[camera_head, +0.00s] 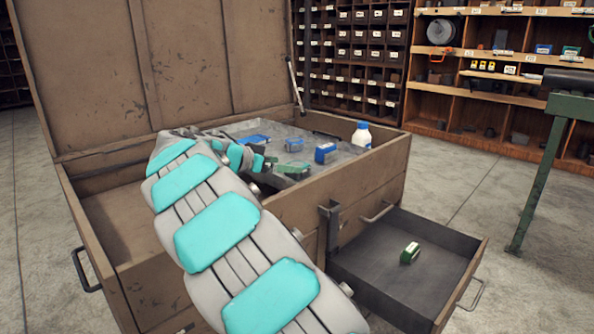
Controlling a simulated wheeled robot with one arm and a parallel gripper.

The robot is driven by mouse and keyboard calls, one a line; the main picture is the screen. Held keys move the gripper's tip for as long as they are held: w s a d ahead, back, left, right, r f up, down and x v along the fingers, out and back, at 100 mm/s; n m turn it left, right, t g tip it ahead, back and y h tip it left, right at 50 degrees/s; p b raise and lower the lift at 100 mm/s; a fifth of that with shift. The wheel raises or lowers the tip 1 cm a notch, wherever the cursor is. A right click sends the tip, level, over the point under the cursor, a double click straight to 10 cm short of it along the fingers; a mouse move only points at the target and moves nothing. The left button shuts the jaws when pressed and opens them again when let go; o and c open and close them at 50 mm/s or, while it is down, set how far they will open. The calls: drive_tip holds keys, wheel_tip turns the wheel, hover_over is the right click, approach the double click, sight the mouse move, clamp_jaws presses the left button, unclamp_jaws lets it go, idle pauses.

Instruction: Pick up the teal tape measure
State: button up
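My arm reaches over the open wooden chest (375,180), and my gripper (262,163) is small and partly hidden behind the arm, low over the grey tray (333,136) in the chest. I cannot see whether its fingers are open or shut. A green-teal item (294,167) lies at the tray's near edge, just right of the gripper. A small blue-teal item (293,145) lies a little farther back. Either could be the teal tape measure; they are too small to tell. I cannot tell whether the gripper touches anything.
On the tray are a blue item (254,139), a blue box (325,153) and a white bottle with a blue cap (362,135). An open drawer (385,285) juts out at the right, holding a green item (410,253). The raised lid (200,60) stands behind.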

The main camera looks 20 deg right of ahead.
drive_tip(key=x, duration=0.5)
drive_tip(key=shift+s+d+f+p, duration=0.2)
drive_tip(key=shift+p, duration=0.2)
drive_tip(key=shift+r, duration=0.1)
drive_tip(key=c, duration=1.5)
